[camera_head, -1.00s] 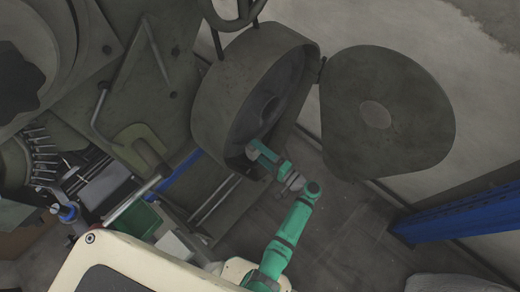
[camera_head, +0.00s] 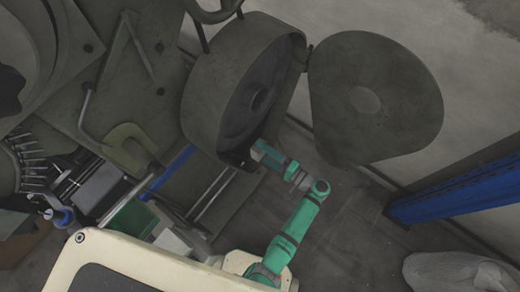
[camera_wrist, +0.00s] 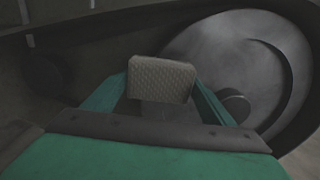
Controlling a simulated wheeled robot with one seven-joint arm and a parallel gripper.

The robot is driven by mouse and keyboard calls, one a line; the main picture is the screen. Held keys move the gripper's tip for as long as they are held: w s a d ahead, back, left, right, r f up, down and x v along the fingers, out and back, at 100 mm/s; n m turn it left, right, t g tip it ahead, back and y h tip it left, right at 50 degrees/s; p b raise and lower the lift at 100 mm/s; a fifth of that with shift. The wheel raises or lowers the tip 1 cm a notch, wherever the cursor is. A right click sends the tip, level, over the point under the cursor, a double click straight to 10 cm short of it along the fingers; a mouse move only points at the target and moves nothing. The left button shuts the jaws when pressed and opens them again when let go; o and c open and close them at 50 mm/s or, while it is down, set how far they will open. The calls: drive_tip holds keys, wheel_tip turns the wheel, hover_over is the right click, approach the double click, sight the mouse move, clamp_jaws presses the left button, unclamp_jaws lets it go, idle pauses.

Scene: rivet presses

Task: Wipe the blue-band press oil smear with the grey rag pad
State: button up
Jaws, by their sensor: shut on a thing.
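My gripper (camera_wrist: 153,105) is shut on the grey rag pad (camera_wrist: 162,79), a textured block standing between the green fingers in the wrist view. In the head view my gripper (camera_head: 256,151) is at the lower right edge of the open round drum housing (camera_head: 222,95). The pad cannot be made out there. The wrist view shows a round metal wheel (camera_wrist: 235,60) behind and to the right of the pad. I cannot tell whether the pad touches any surface. A blue band (camera_head: 172,171) runs along the machine edge, left of my gripper. I cannot make out the oil smear.
The drum's round door (camera_head: 375,100) hangs open to the right. A blue beam (camera_head: 455,197) stands at the right.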

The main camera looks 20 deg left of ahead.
drive_tip(key=shift+d, duration=0.15)
drive_tip(key=shift+v, duration=1.4)
